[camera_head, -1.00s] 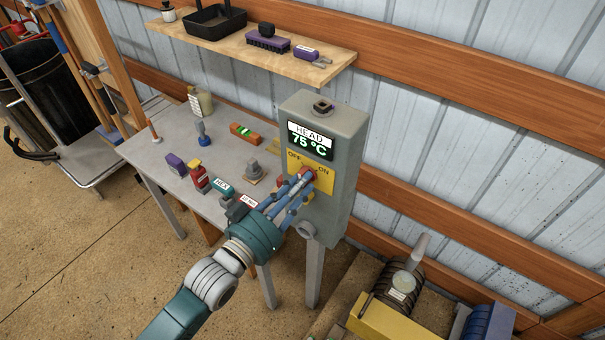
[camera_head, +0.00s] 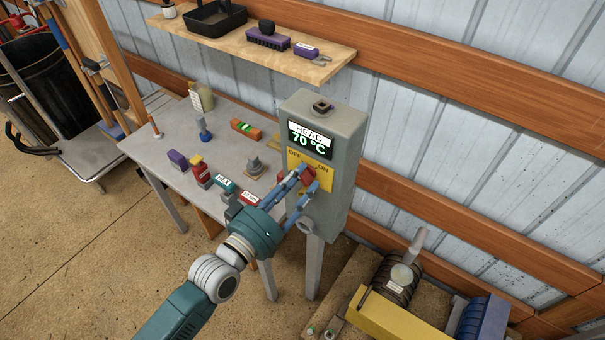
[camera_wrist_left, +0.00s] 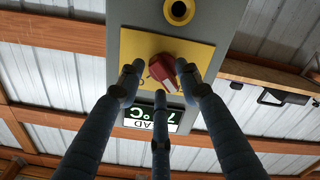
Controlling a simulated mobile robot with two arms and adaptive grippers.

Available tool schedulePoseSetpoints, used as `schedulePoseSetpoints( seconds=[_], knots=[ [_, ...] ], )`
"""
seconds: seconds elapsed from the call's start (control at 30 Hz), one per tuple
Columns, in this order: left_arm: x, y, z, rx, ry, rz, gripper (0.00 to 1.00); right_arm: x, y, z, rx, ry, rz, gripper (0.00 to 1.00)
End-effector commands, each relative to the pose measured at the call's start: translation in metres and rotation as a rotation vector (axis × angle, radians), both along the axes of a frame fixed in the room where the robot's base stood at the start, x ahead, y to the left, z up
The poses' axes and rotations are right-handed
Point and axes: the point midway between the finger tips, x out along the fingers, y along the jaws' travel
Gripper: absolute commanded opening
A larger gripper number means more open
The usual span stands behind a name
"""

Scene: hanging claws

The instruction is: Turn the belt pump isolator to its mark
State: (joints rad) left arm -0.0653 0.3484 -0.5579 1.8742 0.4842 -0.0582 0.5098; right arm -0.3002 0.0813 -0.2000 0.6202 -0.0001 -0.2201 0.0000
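The isolator is a red knob (camera_head: 309,176) on a yellow plate (camera_head: 322,170) marked OFF on the left and ON on the right, on the front of a grey box (camera_head: 346,140). My left gripper (camera_head: 304,182) is at the knob, its blue fingers spread around it. In the left wrist view the red knob (camera_wrist_left: 163,68) sits between the open fingertips (camera_wrist_left: 159,88), with the right finger overlapping its edge. The knob lies at a slant there; its exact direction against the labels is partly hidden. The display (camera_head: 308,140) reads HEAD 70 °C. My right gripper is not in view.
A grey table (camera_head: 160,130) behind holds several small items, among them a red bottle (camera_head: 201,174). A wooden shelf (camera_head: 290,65) hangs above. A motor (camera_head: 398,280) with a yellow guard (camera_head: 390,318) stands low at the right.

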Motion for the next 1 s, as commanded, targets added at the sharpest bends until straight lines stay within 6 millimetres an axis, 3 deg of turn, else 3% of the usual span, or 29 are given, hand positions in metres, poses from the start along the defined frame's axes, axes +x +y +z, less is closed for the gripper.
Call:
schedulePoseSetpoints(
  seconds=[0.37,1.0],
  knots=[
    [-0.001,0.001,0.000,0.004,-0.004,0.001,0.51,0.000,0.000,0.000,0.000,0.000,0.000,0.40],
    [-0.041,0.031,0.001,0.004,-0.004,0.001,0.51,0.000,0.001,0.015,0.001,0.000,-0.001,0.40]
  ],
)
